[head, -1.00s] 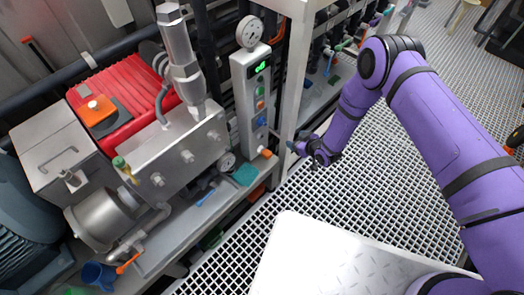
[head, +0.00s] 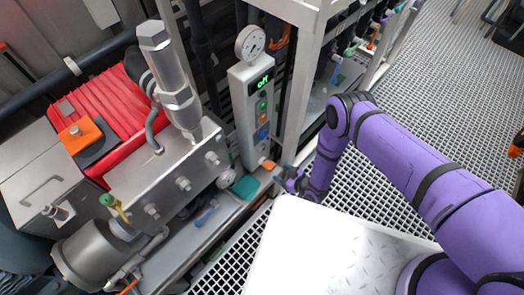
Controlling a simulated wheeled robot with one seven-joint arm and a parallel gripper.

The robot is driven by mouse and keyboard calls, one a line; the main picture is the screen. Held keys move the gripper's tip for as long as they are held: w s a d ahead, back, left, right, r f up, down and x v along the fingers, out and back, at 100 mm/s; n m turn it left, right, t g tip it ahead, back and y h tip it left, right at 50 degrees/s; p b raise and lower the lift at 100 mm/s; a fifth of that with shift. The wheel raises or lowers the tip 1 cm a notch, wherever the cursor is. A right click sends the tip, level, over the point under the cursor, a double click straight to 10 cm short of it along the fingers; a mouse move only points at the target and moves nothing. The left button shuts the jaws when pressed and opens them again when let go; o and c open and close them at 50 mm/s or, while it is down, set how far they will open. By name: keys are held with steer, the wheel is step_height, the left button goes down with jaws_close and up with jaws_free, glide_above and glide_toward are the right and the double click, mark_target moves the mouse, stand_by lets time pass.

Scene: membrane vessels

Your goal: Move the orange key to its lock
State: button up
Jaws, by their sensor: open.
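A small orange piece (head: 267,165) sticks out at the foot of the grey control post, and it looks like the orange key. A larger orange block (head: 80,134) sits on a dark plate on top of the red ribbed cover; it may be the lock, but I cannot tell for sure. My gripper (head: 283,179) is open, just right of and slightly below the small orange piece. It appears close to it but not around it; whether they touch is too small to tell.
The grey control post (head: 248,120) carries a gauge (head: 250,43), a green display and several buttons. A metal block with bolts and a steel cylinder (head: 175,85) stands left of it. A teal piece (head: 246,187) lies on the ledge. A white plate (head: 330,250) is in front.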

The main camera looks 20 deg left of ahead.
mark_target(272, 166)
steer(key=shift+w+a+f, duration=0.1)
steer(key=shift+w+a, duration=0.1)
steer(key=shift+w, duration=0.05)
steer(key=shift+x, duration=4.45)
steer(key=c, duration=1.2)
steer(key=shift+s+d, duration=0.4)
steer(key=shift+d, duration=0.5)
steer(key=shift+s+d, duration=0.35)
steer(key=shift+d, duration=0.55)
steer(key=shift+s+d, duration=0.4)
steer(key=shift+d, duration=0.5)
step_height(272, 166, up, 11)
steer(key=shift+s+d+r, duration=0.2)
steer(key=shift+d, duration=0.3)
